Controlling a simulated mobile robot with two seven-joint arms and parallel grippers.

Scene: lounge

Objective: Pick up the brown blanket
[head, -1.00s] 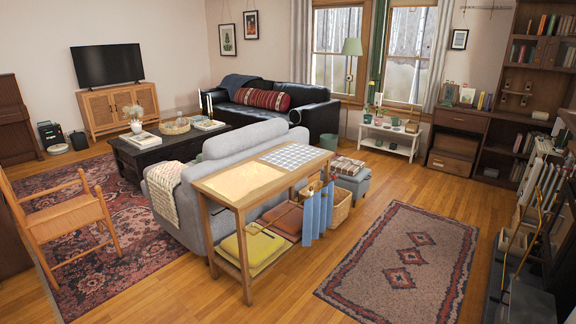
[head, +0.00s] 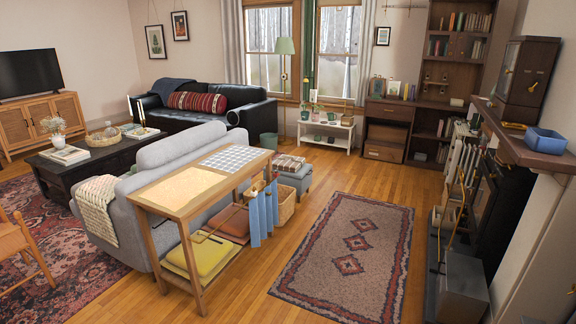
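A reddish-brown folded cloth (head: 232,221), which looks like the brown blanket, lies on the lower shelf of the wooden console table (head: 150,200) behind the grey sofa. A yellow folded cloth (head: 196,257) lies on the same shelf, nearer to me. The tabletop and its legs hide part of the brown cloth, and blue cloths (head: 262,212) hang at the table's right end. Neither of my grippers shows in the head view.
The grey sofa (head: 175,150) stands against the table's far side. A basket (head: 284,205) and an ottoman (head: 295,178) are beyond its right end. A patterned rug (head: 330,270) and bare floor lie open to the right. A fireplace with a mantel (head: 510,148) lines the right side.

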